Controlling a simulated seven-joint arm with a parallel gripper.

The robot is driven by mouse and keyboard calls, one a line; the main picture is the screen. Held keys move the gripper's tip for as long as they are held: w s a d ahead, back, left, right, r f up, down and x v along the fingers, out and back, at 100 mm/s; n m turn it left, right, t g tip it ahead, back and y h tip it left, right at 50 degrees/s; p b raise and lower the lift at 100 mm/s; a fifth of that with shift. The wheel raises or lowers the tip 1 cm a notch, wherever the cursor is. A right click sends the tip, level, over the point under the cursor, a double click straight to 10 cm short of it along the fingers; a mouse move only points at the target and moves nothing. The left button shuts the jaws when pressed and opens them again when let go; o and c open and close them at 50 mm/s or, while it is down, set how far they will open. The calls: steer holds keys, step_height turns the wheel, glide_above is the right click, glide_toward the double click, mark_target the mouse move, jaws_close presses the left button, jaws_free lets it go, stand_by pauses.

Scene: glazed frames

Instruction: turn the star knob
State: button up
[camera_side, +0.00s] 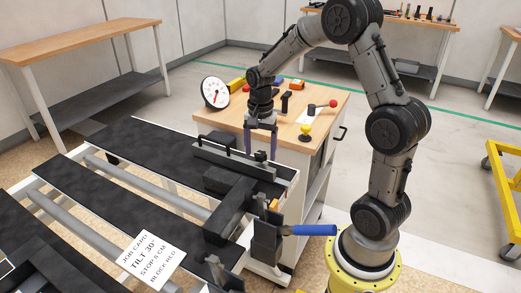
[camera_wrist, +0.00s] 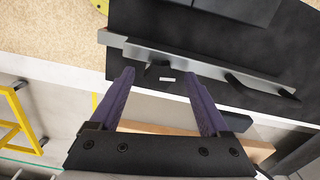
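A small black knob (camera_side: 261,156), which appears to be the star knob, sits at the right end of the grey metal fence (camera_side: 235,160) on the black table. Its lobes are too small to make out. In the wrist view a dark knob shape (camera_wrist: 158,71) shows by the fence, between the fingertips in the picture. My gripper (camera_side: 261,150) points down over that end of the fence, its purple fingers spread. In the wrist view my gripper (camera_wrist: 160,76) is open with nothing held. I cannot tell whether the fingertips are level with the knob or above it.
A wooden-topped cart (camera_side: 325,95) behind holds a dial (camera_side: 214,92), a yellow knob (camera_side: 305,131) and a red-tipped lever (camera_side: 332,104). A blue handle (camera_side: 313,230) juts out at the front right. A job card (camera_side: 150,259) lies front left, reading tilt 30°, stop 8 cm, block red.

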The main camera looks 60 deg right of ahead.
mark_target(260, 154)
step_height(260, 154, up, 14)
stand_by(0.7)
steer(key=shift+a+f, duration=0.1)
steer(key=s+a+r+n+t, duration=0.35)
steer(key=s+a+r, duration=0.35)
steer(key=a, duration=0.3)
steer(key=s+a+f+n+t, duration=0.1)
steer(key=s+a+f+n, duration=0.1)
steer(key=s+n, duration=0.3)
steer(key=s+a+f+n+t, duration=0.1)
steer(key=s+a+f+n, duration=0.2)
steer(key=s+f+n, duration=0.2)
steer(key=s+n, duration=0.1)
steer(key=n, duration=0.1)
steer(key=shift+n, duration=0.35)
